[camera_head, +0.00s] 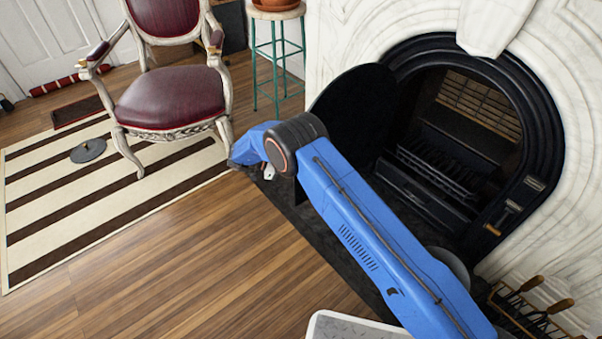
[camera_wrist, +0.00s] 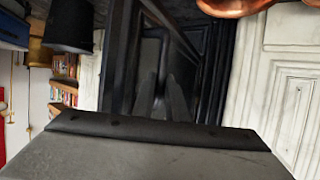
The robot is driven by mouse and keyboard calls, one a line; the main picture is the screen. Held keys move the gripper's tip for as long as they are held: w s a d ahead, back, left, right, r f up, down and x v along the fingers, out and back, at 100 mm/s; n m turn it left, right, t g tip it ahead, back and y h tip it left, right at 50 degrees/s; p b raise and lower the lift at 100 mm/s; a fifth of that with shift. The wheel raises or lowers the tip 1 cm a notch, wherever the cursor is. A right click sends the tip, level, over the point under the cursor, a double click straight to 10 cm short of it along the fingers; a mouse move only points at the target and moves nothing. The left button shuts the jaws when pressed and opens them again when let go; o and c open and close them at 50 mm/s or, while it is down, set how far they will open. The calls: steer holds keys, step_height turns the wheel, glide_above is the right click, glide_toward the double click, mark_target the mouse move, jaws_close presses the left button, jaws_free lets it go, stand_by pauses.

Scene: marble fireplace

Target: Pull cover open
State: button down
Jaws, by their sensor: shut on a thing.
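The black arched cover (camera_head: 350,112) of the fireplace stands swung out to the left of the opening in the head view. The opening (camera_head: 455,135) is exposed, with a dark grate inside. My blue arm crosses in front of the cover's lower part, and my gripper is mostly hidden behind my wrist there. In the wrist view my gripper (camera_wrist: 164,98) is shut on a dark part of the cover (camera_wrist: 150,58). The exact grip point is dark and hard to make out.
A red chair (camera_head: 172,96) stands left on a striped rug (camera_head: 60,195), with a teal-legged stool (camera_head: 277,60) behind. Fireplace tools (camera_head: 535,310) stand at lower right. White marble (camera_head: 350,30) surrounds the fireplace. The wooden floor (camera_head: 190,270) at front left is clear.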

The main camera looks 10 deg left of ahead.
steer(key=shift+w+d, duration=0.15)
steer(key=c, duration=1.8)
jaws_free()
steer(key=shift+o, duration=0.2)
steer(key=v, duration=1.7)
steer(key=shift+a, duration=0.2)
steer(key=shift+s, duration=0.35)
